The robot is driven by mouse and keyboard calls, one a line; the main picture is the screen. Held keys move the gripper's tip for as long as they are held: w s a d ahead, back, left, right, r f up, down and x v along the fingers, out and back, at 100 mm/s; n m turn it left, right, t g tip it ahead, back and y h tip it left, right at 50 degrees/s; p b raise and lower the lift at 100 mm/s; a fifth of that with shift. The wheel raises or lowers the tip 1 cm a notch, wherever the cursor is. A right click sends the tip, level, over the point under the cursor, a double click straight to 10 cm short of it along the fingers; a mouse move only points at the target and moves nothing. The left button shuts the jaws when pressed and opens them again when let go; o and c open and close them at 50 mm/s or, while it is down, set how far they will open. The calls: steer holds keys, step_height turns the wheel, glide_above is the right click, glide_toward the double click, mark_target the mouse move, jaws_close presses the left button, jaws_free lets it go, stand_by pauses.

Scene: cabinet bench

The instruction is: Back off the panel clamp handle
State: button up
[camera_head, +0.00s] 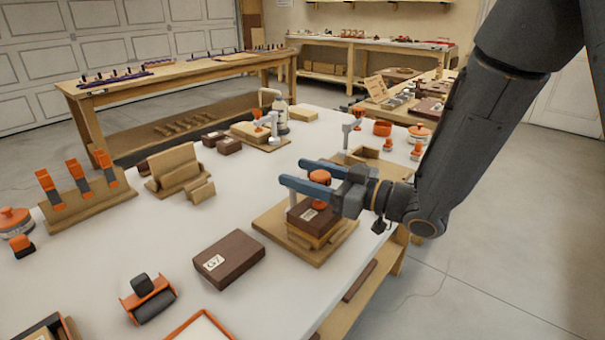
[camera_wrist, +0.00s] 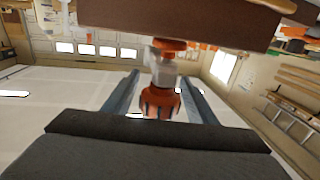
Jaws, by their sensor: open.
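The orange clamp handle (camera_head: 320,177), a rounded knob, stands above a dark brown block (camera_head: 305,218) on a wooden base board (camera_head: 272,222). My gripper (camera_head: 294,172) is open at the height of the handle, its two blue fingers reaching left past it. In the wrist view the fluted orange handle (camera_wrist: 160,103) lies between the open fingers (camera_wrist: 159,78), with visible gaps on both sides. A grey stem and orange collar join it toward the brown block (camera_wrist: 180,18) across the top. My gripper partly hides the handle's right side in the head view.
A brown labelled box (camera_head: 229,260) lies left of the base board, with an orange and black roller-like tool (camera_head: 148,298) nearer. A grey post (camera_head: 346,134) stands behind my gripper. A wooden rack with orange clamps (camera_head: 88,200) is at left. The white tabletop (camera_head: 150,240) has bare room between.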

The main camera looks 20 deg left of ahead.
mark_target(330, 182)
steer(key=v, duration=0.7)
steer(key=shift+s+d+b, duration=0.1)
steer(key=shift+d+b, duration=0.2)
steer(key=shift+d, duration=0.05)
